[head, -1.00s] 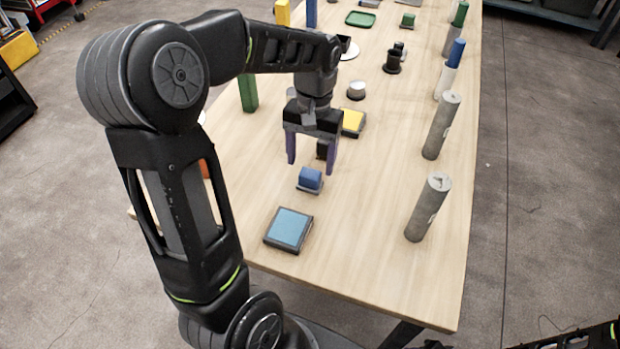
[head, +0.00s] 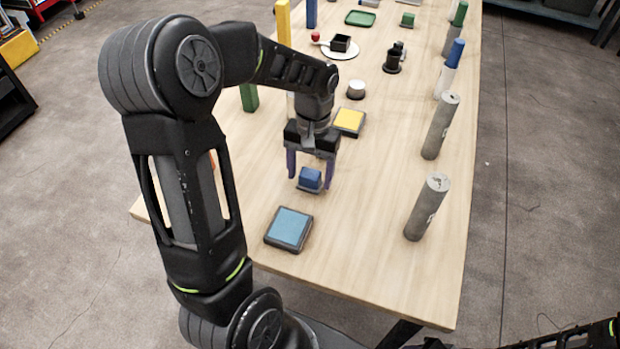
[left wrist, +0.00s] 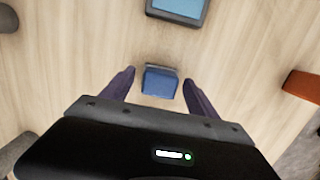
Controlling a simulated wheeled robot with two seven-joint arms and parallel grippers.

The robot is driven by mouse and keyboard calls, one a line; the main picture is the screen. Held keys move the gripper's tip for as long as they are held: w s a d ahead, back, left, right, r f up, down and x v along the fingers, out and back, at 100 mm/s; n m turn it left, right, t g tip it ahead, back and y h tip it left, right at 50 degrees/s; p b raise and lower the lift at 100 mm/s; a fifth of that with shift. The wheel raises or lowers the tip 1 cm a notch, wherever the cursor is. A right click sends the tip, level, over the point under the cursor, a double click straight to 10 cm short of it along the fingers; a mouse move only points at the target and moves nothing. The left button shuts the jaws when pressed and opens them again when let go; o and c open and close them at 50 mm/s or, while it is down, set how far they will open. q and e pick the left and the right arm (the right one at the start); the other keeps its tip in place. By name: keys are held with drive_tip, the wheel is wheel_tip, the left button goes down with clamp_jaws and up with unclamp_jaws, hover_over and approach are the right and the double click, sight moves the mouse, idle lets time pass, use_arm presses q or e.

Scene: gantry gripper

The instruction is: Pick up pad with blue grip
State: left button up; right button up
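The pad with the blue grip (head: 310,179) sits on the wooden table, a blue block on a thin dark base. It also shows in the left wrist view (left wrist: 160,82), between and just beyond the fingertips. My left gripper (head: 309,181) is open, pointing down, with one purple finger on each side of the blue grip. It also shows open in the left wrist view (left wrist: 157,77). I cannot tell whether the fingers touch the grip. Only a bit of my right arm shows at the bottom right of the head view; its gripper is out of sight.
A flat light-blue pad (head: 289,229) lies nearer the table's front edge. A yellow pad (head: 349,122) and a white-topped round piece (head: 356,90) stand behind the gripper. Grey cylinders (head: 428,207) stand along the right. The table between them is clear.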

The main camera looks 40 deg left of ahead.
sight(310, 173)
use_arm(q)
drive_tip(key=c, duration=1.4)
wheel_tip(310, 173, up, 10)
drive_tip(key=shift+r+b, duration=0.1)
drive_tip(key=shift+b, duration=0.3)
